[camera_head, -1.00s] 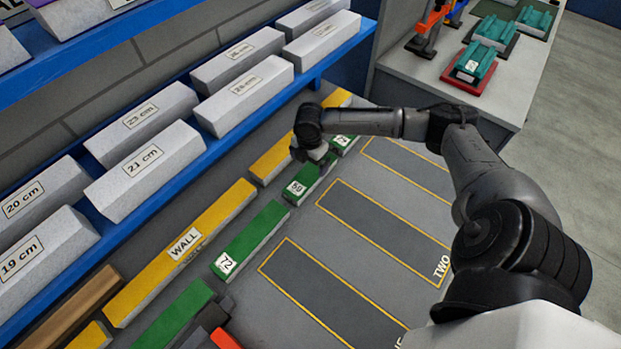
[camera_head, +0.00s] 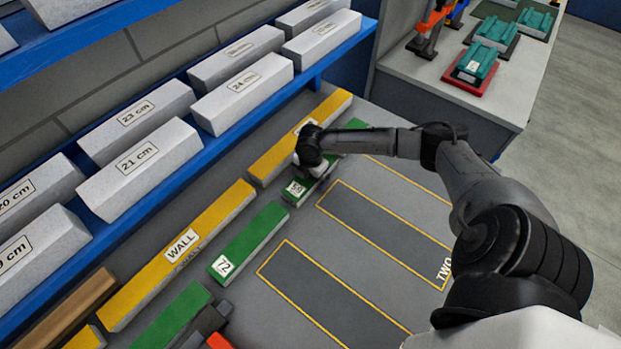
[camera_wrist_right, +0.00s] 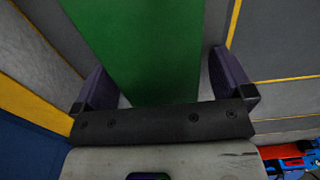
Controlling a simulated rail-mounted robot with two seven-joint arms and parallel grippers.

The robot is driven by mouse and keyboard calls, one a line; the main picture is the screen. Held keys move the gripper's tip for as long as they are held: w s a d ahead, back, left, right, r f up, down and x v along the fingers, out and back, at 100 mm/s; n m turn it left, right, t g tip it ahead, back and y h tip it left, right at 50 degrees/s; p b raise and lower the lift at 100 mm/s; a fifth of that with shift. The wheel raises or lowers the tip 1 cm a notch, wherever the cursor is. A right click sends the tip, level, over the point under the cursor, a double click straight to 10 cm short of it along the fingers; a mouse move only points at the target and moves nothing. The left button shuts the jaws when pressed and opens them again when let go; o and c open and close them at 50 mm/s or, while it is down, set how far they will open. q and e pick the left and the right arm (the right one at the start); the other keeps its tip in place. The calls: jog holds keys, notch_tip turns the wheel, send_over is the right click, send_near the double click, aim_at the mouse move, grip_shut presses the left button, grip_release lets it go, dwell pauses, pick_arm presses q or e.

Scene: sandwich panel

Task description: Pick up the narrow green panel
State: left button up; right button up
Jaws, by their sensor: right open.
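A green panel (camera_head: 295,189) with a white number label lies on the grey table, partly hidden under my right gripper (camera_head: 311,172). In the right wrist view a green panel (camera_wrist_right: 140,40) runs between the two fingers of my right gripper (camera_wrist_right: 163,85). The fingers are open, one on each side of it, with a gap visible at each side. Another green panel (camera_head: 250,241), labelled 72, lies nearer. A further green piece (camera_head: 355,125) shows behind my wrist.
Yellow panels (camera_head: 180,250) lie along the left of the green row, close to it. A blue shelf (camera_head: 215,150) with grey blocks overhangs on the left. Yellow-outlined dark areas (camera_head: 385,225) on the right are empty. A side table (camera_head: 430,85) holds teal parts.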

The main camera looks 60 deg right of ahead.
jog(key=shift+c, duration=0.5)
jog(key=c, duration=0.9)
jog(key=shift+r, duration=0.1)
jog(key=shift+c, duration=0.2)
